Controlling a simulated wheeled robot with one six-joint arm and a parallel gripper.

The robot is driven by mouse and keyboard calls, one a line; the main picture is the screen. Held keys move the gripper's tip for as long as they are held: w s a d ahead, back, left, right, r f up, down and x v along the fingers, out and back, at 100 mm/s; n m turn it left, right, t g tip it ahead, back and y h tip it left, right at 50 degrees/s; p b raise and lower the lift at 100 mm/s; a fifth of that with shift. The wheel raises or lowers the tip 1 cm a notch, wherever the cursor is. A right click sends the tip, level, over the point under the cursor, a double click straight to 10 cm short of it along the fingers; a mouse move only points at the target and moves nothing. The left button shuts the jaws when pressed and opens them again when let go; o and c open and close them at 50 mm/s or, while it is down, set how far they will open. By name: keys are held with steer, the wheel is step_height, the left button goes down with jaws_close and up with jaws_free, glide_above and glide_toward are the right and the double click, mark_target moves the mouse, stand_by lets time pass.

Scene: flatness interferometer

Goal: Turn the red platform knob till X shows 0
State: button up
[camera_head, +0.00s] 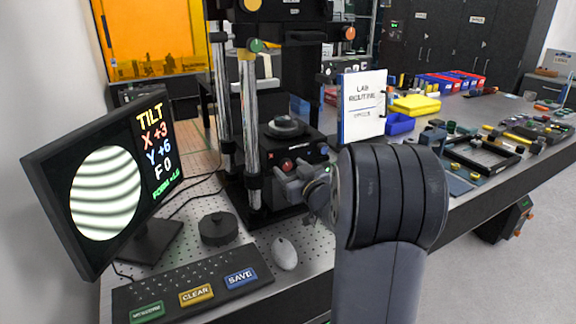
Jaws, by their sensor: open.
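The monitor (112,172) at the left shows curved fringes and the text TILT, X +3, Y +6, F 0. The red platform knob (287,165) is on the front of the interferometer's platform base, below the round stage (286,126). A blue knob (324,149) is to its right. My gripper (281,176) is at the red knob, just in front of or below it. It is open; whether its fingers touch the knob cannot be told. My arm hides part of the platform's right side.
A keyboard with CLEAR and SAVE keys (196,294), a mouse (285,253) and a black round dial (218,228) lie in front. Chrome columns (249,135) stand left of the platform. A LAB ROUTINE sign (363,105) and bins stand to the right.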

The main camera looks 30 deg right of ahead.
steer(key=shift+w, duration=0.85)
steer(key=shift+c, duration=0.2)
steer(key=c, duration=0.9)
